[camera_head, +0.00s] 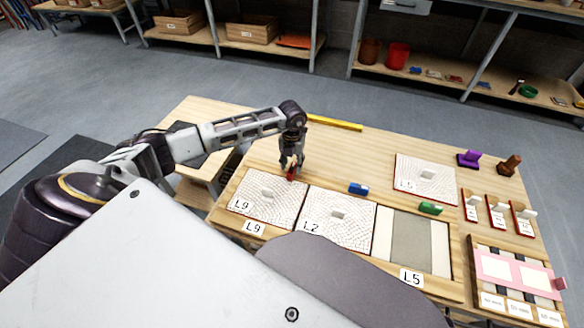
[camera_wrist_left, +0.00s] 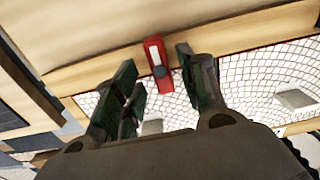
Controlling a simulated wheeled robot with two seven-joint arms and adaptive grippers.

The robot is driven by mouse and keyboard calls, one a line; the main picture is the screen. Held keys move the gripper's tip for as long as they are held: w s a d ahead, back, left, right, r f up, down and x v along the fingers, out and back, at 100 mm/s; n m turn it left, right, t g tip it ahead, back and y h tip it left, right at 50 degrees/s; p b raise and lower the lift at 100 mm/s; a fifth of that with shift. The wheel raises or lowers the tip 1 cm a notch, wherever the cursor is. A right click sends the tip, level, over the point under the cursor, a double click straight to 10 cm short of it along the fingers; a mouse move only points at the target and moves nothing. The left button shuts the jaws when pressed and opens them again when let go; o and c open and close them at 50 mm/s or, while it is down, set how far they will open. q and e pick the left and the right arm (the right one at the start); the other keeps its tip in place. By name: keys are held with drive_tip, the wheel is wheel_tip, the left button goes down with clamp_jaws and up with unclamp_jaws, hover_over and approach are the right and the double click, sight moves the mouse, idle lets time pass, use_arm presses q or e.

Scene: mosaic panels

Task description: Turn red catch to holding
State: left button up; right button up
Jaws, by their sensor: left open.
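The red catch (camera_wrist_left: 157,62) sits on the wooden frame rail at the back edge of the L9 panel (camera_head: 268,199). It has a white stripe and a dark round pivot. In the wrist view it points roughly across the rail, its lower end reaching over the panel's edge. My left gripper (camera_head: 290,172) is above the catch in the head view and partly hides it. My right gripper is not in view.
The L2 panel (camera_head: 339,219) lies beside L9; the L5 bay (camera_head: 411,241) is empty. A blue catch (camera_head: 358,188) and a green catch (camera_head: 430,208) sit on the same rail. The loose L5 panel (camera_head: 426,180) lies behind. A yellow bar (camera_head: 335,123) lies at the back.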

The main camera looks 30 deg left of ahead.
sight(292, 168)
use_arm(q)
wheel_tip(292, 168, up, 8)
drive_tip(key=shift+r, duration=0.2)
idle(0.8)
